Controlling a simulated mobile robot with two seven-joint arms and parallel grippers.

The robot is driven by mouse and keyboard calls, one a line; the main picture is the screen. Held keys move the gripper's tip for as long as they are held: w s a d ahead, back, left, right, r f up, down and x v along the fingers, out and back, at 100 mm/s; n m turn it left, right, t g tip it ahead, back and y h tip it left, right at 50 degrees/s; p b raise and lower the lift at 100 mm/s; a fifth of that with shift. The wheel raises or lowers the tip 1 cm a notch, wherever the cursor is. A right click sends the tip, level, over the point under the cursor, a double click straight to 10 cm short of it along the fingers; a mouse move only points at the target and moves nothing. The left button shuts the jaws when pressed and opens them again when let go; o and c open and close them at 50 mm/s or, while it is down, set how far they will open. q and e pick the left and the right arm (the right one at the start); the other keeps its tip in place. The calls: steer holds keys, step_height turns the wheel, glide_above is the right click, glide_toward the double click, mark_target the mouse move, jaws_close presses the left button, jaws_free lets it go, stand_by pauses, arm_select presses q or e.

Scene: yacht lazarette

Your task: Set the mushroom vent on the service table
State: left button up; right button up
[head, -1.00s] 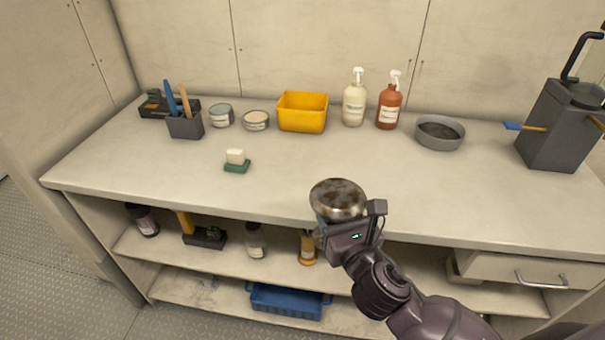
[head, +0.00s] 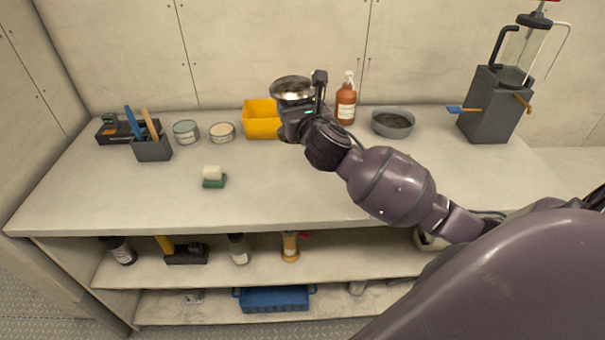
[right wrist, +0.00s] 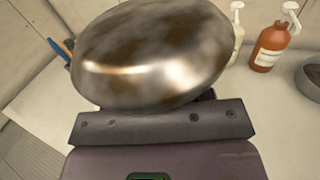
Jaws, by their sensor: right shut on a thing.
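The mushroom vent (head: 291,88) is a round, stained metal dome held in my right gripper (head: 293,108). It also fills the upper middle of the right wrist view (right wrist: 152,56), above the gripper body (right wrist: 160,125). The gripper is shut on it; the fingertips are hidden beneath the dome. In the head view the vent overlaps the yellow bin and the back wall, and appears raised over the service table (head: 270,195). The left gripper is not in view.
The front middle is clear.

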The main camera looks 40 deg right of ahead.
mark_target(301, 88)
steer(key=shift+m+h, duration=0.3)
steer(key=d+r, duration=0.1)
steer(key=w+d+r, duration=0.1)
steer(key=r, duration=0.1)
steer(key=shift+w+d+r, duration=0.1)
steer(key=shift+d+r, duration=0.05)
steer(key=shift+d, duration=0.05)
steer(key=shift+w+d, duration=0.1)
steer(key=shift+d, duration=0.1)
step_height(301, 88, down, 20)
steer(key=b, duration=0.5)
steer(key=shift+r, duration=0.2)
steer(key=shift+f, duration=0.2)
steer(key=shift+r, duration=0.15)
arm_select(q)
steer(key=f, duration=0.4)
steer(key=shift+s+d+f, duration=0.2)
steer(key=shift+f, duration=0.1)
